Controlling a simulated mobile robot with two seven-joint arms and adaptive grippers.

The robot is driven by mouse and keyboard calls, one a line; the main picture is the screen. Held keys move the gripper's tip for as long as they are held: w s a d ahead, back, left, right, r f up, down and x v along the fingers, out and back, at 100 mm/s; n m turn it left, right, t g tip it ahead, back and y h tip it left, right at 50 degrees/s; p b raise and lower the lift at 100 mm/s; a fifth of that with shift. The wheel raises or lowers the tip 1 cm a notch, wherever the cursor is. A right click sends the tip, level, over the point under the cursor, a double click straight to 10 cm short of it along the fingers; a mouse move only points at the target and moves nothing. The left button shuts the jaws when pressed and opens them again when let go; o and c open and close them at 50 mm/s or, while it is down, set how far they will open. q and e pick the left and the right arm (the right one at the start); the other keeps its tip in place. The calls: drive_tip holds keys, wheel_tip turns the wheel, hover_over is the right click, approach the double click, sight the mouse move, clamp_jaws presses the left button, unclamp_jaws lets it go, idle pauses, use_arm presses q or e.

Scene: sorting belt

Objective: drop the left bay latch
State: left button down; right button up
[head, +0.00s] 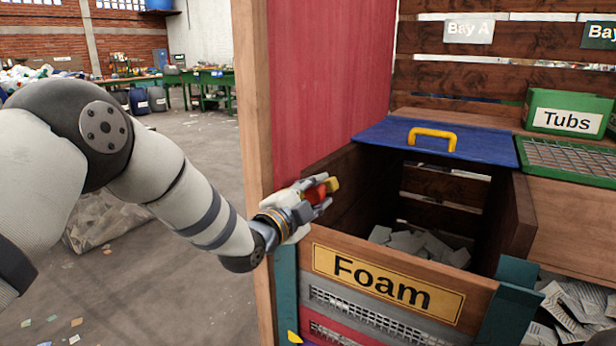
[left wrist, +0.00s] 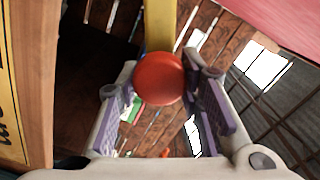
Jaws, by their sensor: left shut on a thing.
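The left bay latch shows as a red knob (left wrist: 160,78) on a yellow bar (left wrist: 161,24) in the left wrist view. In the head view the red and yellow latch (head: 331,185) is at the left front corner of the bay marked Foam, partly hidden by my fingers. My left gripper (head: 314,192) is shut on the red knob; its two purple-padded fingers stand either side of it in the left wrist view (left wrist: 163,98). The bay's blue lid (head: 380,137) with a yellow handle lies behind the opening. My right gripper is not in view.
A wooden post (head: 254,150) and red panel (head: 330,80) stand close beside and behind my left gripper. The Foam bay's front board (head: 480,297) is just right of it. Grey pieces (head: 415,242) lie inside the open bay. A green Tubs bin (head: 568,100) stands at right.

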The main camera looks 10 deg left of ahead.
use_arm(q)
wheel_tip(320, 180, down, 6)
drive_tip(key=d+m, duration=0.1)
drive_tip(key=m, duration=0.4)
drive_tip(key=shift+s, duration=0.2)
drive_tip(key=c, duration=1.1)
unclamp_jaws()
drive_tip(key=shift+f, duration=0.1)
drive_tip(key=v, duration=1.2)
